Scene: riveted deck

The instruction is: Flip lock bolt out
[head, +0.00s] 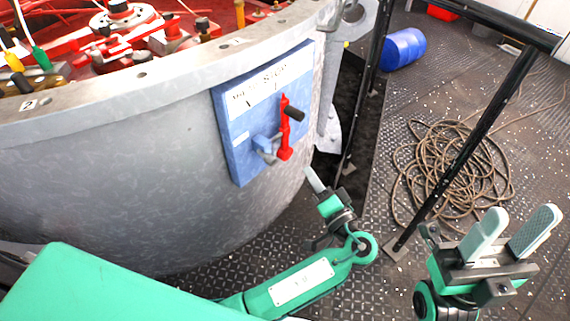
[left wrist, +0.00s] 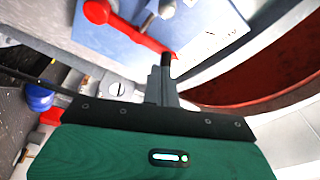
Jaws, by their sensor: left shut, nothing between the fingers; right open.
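A blue panel (head: 236,160) with a white label is fixed to the curved grey wall. On it is an upright red lever (head: 285,140) with a black handle (head: 294,113) sticking out near its top, beside a blue-grey bracket (head: 264,147). My left gripper (head: 313,178) is shut and empty, below and right of the lever, apart from it in the head view. In the left wrist view the red lever (left wrist: 138,32) crosses the panel (left wrist: 205,30), its black handle just beyond my shut fingers (left wrist: 161,85); contact is unclear. My right gripper (head: 510,235) is open and empty at lower right.
A black railing (head: 465,155) stands right of the panel. A coiled rope (head: 455,180) and a blue barrel (head: 404,49) are on the riveted deck beyond it. Red machinery (head: 100,50) fills the grey tub at upper left.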

